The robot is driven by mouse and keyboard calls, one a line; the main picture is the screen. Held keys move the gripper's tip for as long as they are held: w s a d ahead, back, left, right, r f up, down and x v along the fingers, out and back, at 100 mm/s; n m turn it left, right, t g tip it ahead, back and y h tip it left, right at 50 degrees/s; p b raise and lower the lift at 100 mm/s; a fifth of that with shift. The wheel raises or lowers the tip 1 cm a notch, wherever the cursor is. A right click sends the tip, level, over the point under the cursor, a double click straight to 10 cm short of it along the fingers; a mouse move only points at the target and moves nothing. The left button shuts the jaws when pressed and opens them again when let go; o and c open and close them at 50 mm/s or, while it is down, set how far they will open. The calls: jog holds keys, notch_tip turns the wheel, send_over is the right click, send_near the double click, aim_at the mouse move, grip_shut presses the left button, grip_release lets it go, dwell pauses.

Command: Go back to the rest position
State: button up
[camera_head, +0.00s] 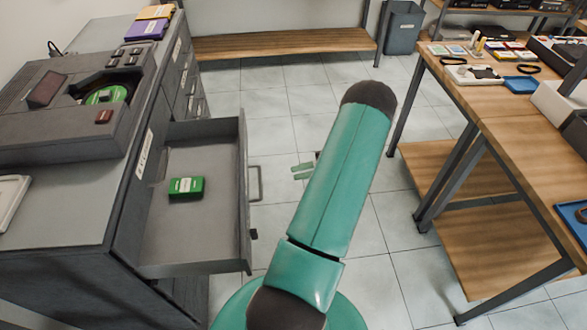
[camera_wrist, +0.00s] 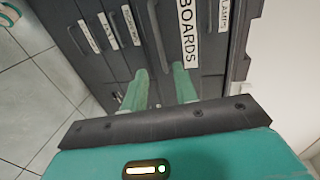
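My gripper (camera_wrist: 160,82) shows in the wrist view with its two green fingers apart and nothing between them. It faces the dark cabinet front, where a drawer label reads "BOARDS". In the head view my teal arm stretches forward over the floor, and it hides most of the gripper; only the green fingers (camera_head: 302,171) show at its left, to the right of the open drawer (camera_head: 205,240). A small green box (camera_head: 187,187) lies in that drawer. I cannot tell how far the fingers are from the cabinet.
The grey cabinet (camera_head: 85,215) at left carries a dark device (camera_head: 60,125) with a green disc. Its open drawer juts toward my arm. A wooden workbench (camera_head: 500,120) with a lower shelf stands at right. A wooden bench (camera_head: 280,43) is at the back. Tiled floor (camera_head: 265,105) is clear between.

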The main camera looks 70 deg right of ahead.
dwell(0.3)
jog(key=w+a+r+n+g, duration=0.6)
jog(key=w+a+r+g, duration=0.5)
jog(key=w+a+r, duration=0.8)
jog(key=s+a+r+n+t+h, duration=0.1)
jog(key=a+r, duration=0.3)
jog(key=a, duration=0.5)
jog(key=s+a+r+n+t+h, duration=0.1)
jog(key=s+a+r+n+h, duration=0.2)
jog(key=a, duration=0.5)
jog(key=s+a+r+n+t+h, duration=0.1)
jog(key=s+a+r+h, duration=0.2)
jog(key=a+r, duration=0.4)
jog(key=s+a, duration=0.1)
jog(key=a, duration=0.1)
jog(key=shift+s+a+r+n+h, duration=0.15)
jog(key=shift+a+n+h, duration=0.15)
jog(key=shift+n+h, duration=0.1)
